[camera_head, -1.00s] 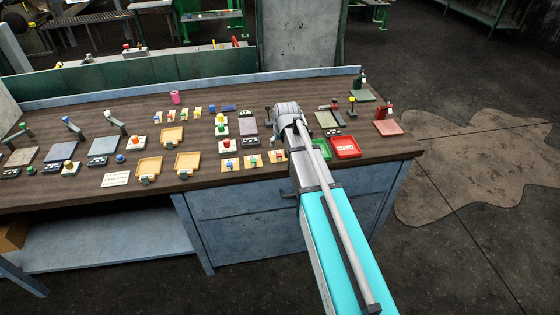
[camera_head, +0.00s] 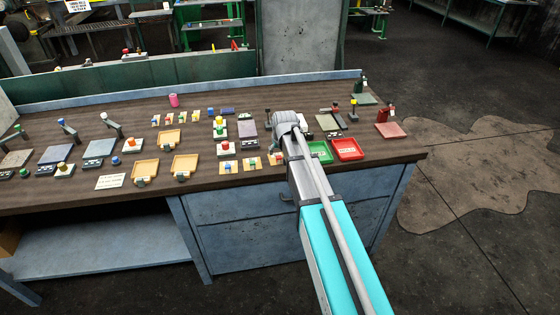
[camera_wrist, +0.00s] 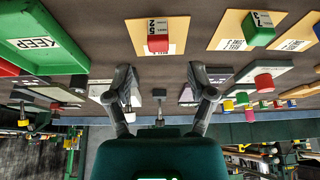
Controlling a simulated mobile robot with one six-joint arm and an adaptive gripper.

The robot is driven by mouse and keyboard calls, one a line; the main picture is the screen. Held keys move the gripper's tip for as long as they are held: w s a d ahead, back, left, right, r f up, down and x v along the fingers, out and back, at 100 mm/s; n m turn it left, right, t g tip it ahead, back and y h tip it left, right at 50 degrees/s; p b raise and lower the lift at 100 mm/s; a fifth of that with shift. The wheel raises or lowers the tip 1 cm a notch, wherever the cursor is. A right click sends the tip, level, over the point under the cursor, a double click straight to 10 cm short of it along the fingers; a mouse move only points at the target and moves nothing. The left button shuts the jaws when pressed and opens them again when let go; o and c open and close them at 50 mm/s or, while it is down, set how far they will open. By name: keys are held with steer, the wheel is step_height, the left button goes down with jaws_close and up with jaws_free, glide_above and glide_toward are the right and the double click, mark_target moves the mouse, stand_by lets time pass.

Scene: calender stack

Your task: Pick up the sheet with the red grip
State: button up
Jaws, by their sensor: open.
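A tan card with a red block-shaped grip (camera_wrist: 157,36) is near the top middle of the wrist view. The block carries a white label. The same red grip shows in the head view (camera_head: 278,157), just left of my arm at the table's front. My gripper (camera_wrist: 165,90) is open and empty. Its two fingers are spread apart, and the red grip shows beyond them, apart from both. In the head view my arm's end hides the fingers.
Beside the red-grip card is a card with a green grip (camera_wrist: 258,29). A green tray marked KEEP (camera_wrist: 38,43) and a red tray (camera_head: 348,149) are on its other side. Block stacks, plates and tan trays (camera_head: 146,168) crowd the table to the left.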

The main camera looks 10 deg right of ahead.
mark_target(279, 156)
steer(key=shift+f, duration=0.15)
steer(key=shift+b+x, duration=2.45)
steer(key=shift+x, duration=0.05)
steer(key=shift+d, duration=0.1)
jaws_close()
